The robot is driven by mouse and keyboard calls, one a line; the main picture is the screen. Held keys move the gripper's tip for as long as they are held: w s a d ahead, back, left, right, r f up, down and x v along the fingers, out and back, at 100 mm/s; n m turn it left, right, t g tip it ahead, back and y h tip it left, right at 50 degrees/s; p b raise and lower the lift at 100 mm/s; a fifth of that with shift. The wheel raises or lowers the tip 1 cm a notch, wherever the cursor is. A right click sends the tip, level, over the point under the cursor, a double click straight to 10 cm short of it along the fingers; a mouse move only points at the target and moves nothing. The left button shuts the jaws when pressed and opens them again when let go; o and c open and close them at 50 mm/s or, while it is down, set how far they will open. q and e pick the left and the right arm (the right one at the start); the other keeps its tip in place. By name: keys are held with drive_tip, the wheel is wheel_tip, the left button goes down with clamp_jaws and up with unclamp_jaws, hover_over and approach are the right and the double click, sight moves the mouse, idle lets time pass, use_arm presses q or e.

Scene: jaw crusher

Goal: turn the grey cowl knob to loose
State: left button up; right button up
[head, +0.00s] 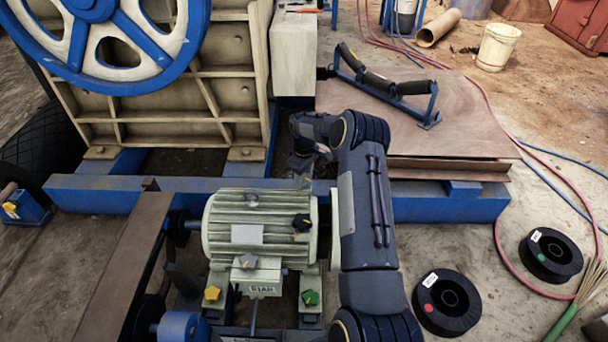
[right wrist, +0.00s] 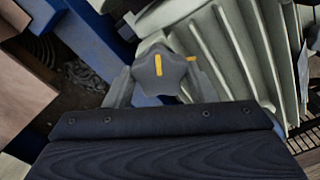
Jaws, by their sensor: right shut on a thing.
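The grey cowl knob (right wrist: 166,72) is a lobed grey knob with a yellow pointer mark. In the right wrist view the mark stands nearly upright in the picture. My right gripper (right wrist: 160,88) is shut on the knob, one finger on each side of it. The knob sits beside the ribbed pale motor housing (head: 235,215). In the head view my right gripper (head: 303,178) reaches down at the far right end of the motor and mostly hides the knob. I cannot read any loose marking. My left gripper is not in view.
A black knob (head: 301,223), a yellow knob (head: 212,293) and a green knob (head: 310,297) are on or near the motor. A blue frame beam (head: 110,198) runs behind it. The blue flywheel (head: 110,40) stands back left. Black spools (head: 447,302) lie on the right floor.

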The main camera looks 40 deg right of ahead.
sight(304, 178)
drive_tip(key=shift+n, duration=0.8)
drive_tip(key=o, duration=1)
drive_tip(key=shift+r, duration=0.1)
wheel_tip(304, 178, up, 7)
drive_tip(key=shift+p, duration=1)
drive_tip(key=shift+r, duration=0.35)
